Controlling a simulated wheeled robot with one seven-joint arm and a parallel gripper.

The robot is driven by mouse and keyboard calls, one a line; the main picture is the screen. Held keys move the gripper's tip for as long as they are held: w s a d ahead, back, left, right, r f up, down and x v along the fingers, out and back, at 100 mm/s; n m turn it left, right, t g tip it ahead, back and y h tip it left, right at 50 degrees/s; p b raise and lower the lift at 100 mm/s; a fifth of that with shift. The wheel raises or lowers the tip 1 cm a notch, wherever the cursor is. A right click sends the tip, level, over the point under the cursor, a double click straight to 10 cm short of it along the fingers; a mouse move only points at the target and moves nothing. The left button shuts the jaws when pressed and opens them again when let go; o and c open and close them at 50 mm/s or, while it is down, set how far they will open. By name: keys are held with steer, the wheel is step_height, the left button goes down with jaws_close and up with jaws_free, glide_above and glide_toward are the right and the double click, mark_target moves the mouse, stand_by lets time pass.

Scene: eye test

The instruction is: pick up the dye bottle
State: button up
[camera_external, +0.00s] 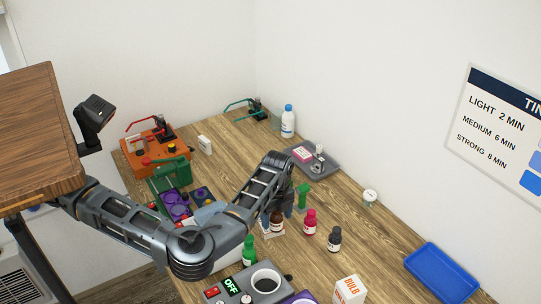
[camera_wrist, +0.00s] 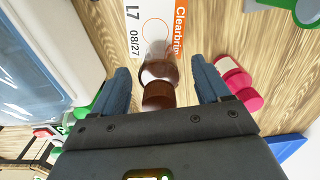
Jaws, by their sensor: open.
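Several small bottles stand on the wooden bench; I cannot tell which is the dye bottle. A brown bottle (camera_external: 277,223) stands under my gripper (camera_external: 287,203). In the wrist view the brown bottle (camera_wrist: 158,95) lies between the two open fingers of my gripper (camera_wrist: 163,80), with a gap on each side. A white card with orange and black print (camera_wrist: 150,25) lies beside or under it. A pink-red bottle (camera_external: 310,223) stands just to the right; it also shows in the wrist view (camera_wrist: 238,83). A dark bottle (camera_external: 335,240) and a green bottle (camera_external: 249,252) stand nearer the front.
A green stand (camera_external: 303,193) is close behind the gripper. A heater with a lit display (camera_external: 265,283), a bulb box (camera_external: 349,290) and a blue tray (camera_external: 442,272) lie toward the front. A white bottle with blue cap (camera_external: 288,124) stands at the back.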

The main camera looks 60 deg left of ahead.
steer(key=c, duration=1.3)
steer(key=shift+r, duration=0.45)
steer(key=r, duration=0.2)
steer(key=d+r+b, duration=0.1)
steer(key=shift+s+r, duration=0.3)
steer(key=s+d+r+b, duration=0.1)
steer(key=s+d+r, duration=0.5)
steer(key=s+d, duration=0.1)
steer(key=shift+w+a+f+n+b, duration=1.25)
steer(key=shift+a+f+n, duration=0.25)
steer(key=shift+a+f, duration=0.3)
steer(key=shift+w+a+f+n+b, duration=1.25)
steer(key=shift+a+f+n, duration=0.35)
steer(key=shift+a, duration=0.3)
steer(key=shift+w+a+f+n+b, duration=1.15)
steer(key=shift+w+a+f+n, duration=0.25)
steer(key=shift+a+f, duration=0.4)
